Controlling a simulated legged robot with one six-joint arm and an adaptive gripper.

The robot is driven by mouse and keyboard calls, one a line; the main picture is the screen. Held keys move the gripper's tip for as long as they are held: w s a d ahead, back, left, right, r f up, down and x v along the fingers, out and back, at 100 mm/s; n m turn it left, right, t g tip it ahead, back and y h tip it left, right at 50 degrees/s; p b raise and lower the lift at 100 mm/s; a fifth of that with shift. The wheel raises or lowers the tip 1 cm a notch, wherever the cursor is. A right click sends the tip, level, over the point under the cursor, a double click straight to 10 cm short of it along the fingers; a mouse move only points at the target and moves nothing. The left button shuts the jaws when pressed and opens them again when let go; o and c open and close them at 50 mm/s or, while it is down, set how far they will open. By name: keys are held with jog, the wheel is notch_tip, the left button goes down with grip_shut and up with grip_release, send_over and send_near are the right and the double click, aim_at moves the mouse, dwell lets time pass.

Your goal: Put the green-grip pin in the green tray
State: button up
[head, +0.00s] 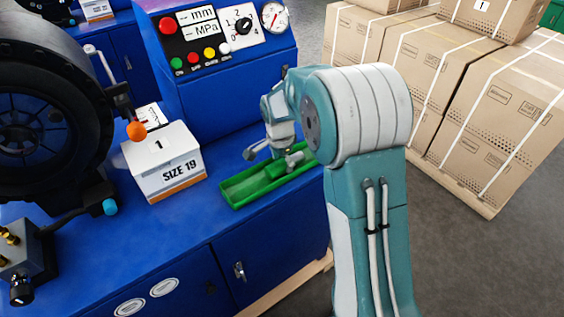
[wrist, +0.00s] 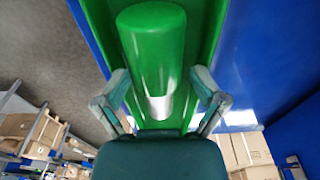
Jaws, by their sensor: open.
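The green-grip pin (wrist: 152,45) has a thick green cylindrical grip and a short silver end. It appears to lie lengthwise inside the green tray (wrist: 210,30), between its side walls. In the head view the green tray (head: 238,203) sits on the blue bench top, and the pin's grip (head: 276,169) shows in it, partly hidden by my gripper. My gripper (head: 272,157) is low over the tray, pointing down. In the wrist view its fingers (wrist: 160,98) are spread on either side of the pin, with gaps visible; the gripper is open.
A black round machine (head: 40,110) is at far left. Cartons (head: 490,110) are stacked on the floor at right. Bare bench top lies in front of the tray.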

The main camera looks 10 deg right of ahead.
aim_at(280, 161)
jog(key=shift+r, duration=0.1)
dwell(0.4)
jog(key=s+r+n+t, duration=0.1)
jog(key=s+r+n, duration=0.4)
jog(key=r, duration=1.2)
jog(key=s+d+r+n+t, duration=0.1)
jog(key=s+n+t, duration=0.3)
jog(key=s, duration=1.9)
jog(key=n, duration=0.4)
jog(key=shift+s+d+r+y, duration=0.2)
jog(key=shift+s+r+y, duration=0.1)
jog(key=shift+y, duration=0.1)
